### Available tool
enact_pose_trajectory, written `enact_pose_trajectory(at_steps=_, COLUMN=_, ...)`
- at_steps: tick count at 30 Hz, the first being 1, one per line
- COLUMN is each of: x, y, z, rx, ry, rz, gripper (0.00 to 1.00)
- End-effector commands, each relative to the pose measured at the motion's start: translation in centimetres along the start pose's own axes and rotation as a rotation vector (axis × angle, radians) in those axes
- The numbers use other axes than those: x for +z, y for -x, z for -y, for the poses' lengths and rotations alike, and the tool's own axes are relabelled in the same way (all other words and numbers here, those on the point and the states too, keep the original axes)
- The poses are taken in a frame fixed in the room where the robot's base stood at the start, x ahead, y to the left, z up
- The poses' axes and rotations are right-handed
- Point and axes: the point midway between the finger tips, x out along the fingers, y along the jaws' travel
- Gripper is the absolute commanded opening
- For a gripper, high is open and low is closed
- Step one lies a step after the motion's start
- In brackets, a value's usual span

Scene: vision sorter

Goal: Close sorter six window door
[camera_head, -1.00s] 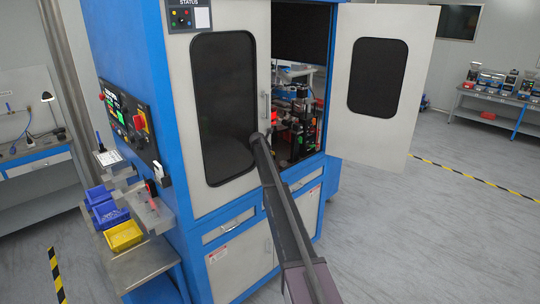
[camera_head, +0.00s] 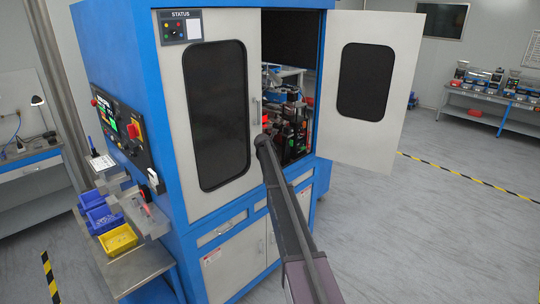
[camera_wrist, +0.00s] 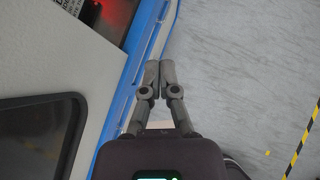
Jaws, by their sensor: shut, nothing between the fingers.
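The sorter (camera_head: 145,90) is a tall blue and white cabinet. Its right door (camera_head: 402,85), white with a dark window (camera_head: 360,82), stands swung open to the right in the head view. The left door (camera_head: 177,105) with its tall dark window looks closed and has a slim handle (camera_head: 257,108) on its right edge. My gripper (camera_wrist: 159,72) is shut and empty in the wrist view, over grey floor beside a blue cabinet edge (camera_wrist: 118,112). A white windowed panel (camera_wrist: 95,70) lies left of it. In the head view my arm hides the gripper.
Machinery with a red light (camera_head: 290,125) shows inside the open bay. Blue and yellow bins (camera_head: 118,240) sit on a side shelf at left. Floor (camera_head: 430,230) is clear right of the cabinet, crossed by a striped line (camera_head: 470,178). A bench (camera_head: 490,105) stands behind.

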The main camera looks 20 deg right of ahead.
Motion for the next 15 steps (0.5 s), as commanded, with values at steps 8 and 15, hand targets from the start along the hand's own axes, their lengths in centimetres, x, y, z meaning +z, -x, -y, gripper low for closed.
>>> enact_pose_trajectory(at_steps=8, x=0.8, y=1.7, z=1.6, rx=0.000, ry=0.000, rz=0.000, gripper=0.00)
enact_pose_trajectory(at_steps=15, x=0.9, y=1.9, z=1.9, rx=0.000, ry=0.000, rz=0.000, gripper=0.00)
